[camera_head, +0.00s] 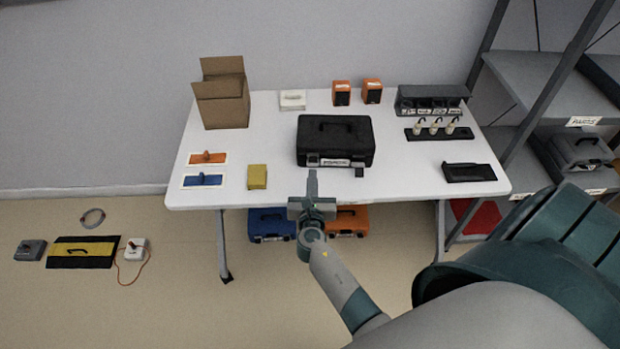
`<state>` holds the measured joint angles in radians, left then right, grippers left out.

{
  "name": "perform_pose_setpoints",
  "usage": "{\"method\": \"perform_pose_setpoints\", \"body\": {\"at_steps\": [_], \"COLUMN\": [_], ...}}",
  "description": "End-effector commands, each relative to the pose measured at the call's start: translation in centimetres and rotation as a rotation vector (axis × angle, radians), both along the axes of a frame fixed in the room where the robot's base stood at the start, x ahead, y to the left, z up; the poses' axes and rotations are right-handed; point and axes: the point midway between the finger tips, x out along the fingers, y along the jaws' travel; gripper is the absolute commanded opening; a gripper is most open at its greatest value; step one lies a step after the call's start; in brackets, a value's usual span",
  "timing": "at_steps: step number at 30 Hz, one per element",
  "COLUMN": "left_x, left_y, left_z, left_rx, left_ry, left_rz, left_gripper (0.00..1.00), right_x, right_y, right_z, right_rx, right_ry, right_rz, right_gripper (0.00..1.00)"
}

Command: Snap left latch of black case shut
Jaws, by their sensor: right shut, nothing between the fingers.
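The black case (335,135) lies with its lid down near the middle of the white table, its handle on top and its front toward me. A pale label sits on its front between two latch spots. The left latch (313,160) is a small dark piece at the front left; I cannot tell whether it is fastened. The right latch (359,172) shows as a dark flap low at the front right. My right gripper (312,174) is shut and empty, just in front of and below the left latch; contact cannot be told. My left gripper is not in view.
The white table (410,185) has clear room on both sides of the case. A cardboard box (221,100) stands at the back left, a yellow block (257,176) at the front left, and a black tray (468,172) at the right. A metal shelf (545,80) rises at the right.

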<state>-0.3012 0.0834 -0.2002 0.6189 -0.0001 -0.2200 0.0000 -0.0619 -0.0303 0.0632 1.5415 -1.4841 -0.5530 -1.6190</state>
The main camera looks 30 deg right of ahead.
Motion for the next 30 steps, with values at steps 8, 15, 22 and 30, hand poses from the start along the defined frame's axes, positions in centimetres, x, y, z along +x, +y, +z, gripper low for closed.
{"method": "perform_pose_setpoints", "body": {"at_steps": [8,15,22,30], "left_x": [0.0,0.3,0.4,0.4], "left_y": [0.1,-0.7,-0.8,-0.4], "left_z": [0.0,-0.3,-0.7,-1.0], "left_rx": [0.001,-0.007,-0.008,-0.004], "left_ry": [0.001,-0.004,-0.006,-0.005], "left_rz": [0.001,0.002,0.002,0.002], "left_gripper": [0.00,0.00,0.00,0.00], "right_x": [-1.3,-3.2,-5.9,-7.6], "right_y": [0.7,2.1,4.0,5.2], "right_z": [0.6,1.4,2.5,3.5], "right_rx": [0.002,0.002,0.004,0.001], "right_ry": [-0.001,0.000,0.000,-0.001], "right_rz": [0.000,0.001,0.000,0.000], "right_gripper": [0.00,0.00,0.00,0.00]}}
